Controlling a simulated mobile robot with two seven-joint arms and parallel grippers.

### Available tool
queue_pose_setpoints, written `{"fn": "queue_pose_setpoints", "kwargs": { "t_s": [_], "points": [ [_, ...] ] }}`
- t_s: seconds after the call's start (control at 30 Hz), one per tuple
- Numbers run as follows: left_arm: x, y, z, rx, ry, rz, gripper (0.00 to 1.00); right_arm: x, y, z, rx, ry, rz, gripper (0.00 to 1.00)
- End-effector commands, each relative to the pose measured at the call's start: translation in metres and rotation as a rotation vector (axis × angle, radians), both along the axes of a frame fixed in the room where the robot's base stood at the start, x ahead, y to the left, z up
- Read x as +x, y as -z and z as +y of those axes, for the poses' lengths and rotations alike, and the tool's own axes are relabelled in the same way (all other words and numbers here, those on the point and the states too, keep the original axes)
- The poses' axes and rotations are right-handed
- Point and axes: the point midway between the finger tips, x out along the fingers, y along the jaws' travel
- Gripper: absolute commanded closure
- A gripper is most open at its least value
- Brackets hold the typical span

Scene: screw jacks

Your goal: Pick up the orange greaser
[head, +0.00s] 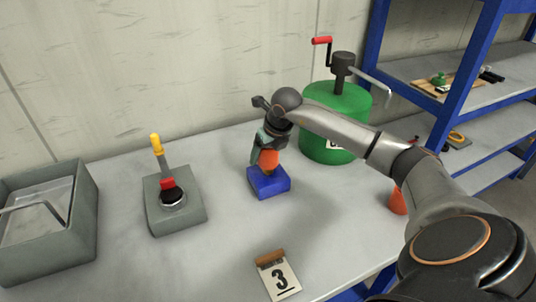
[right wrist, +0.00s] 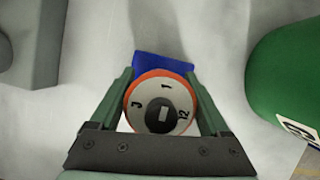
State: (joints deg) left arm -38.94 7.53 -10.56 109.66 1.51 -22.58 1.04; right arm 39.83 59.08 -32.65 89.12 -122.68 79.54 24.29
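The orange greaser (head: 268,160) stands over a blue block (head: 269,183) on the table, partly covered by my right gripper (head: 268,148). The blue block also shows behind the greaser in the wrist view (right wrist: 160,62). My left gripper is not in view.
A grey box with a yellow-tipped lever (head: 165,222), a grey tray (head: 70,245) and a number 3 card (head: 280,280) are at left and front. An orange cone (head: 397,201) stands right, near a blue shelf (head: 455,110).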

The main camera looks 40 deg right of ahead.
Motion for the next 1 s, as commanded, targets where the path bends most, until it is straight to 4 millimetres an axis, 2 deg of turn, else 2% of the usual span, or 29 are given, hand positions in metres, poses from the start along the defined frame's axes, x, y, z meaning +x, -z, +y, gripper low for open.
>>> {"fn": "queue_pose_setpoints", "kwargs": {
  "t_s": [0.07,0.67,1.0],
  "points": [
    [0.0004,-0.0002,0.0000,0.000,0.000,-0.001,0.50,0.0000,-0.0003,-0.0001,0.000,0.000,0.000,0.30],
    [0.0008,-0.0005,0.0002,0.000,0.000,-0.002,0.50,0.0000,-0.0007,-0.0001,0.000,0.000,-0.001,0.98],
    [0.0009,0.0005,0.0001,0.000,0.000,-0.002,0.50,0.0007,-0.0045,-0.0003,0.000,0.001,-0.004,1.00]
  ]
}}
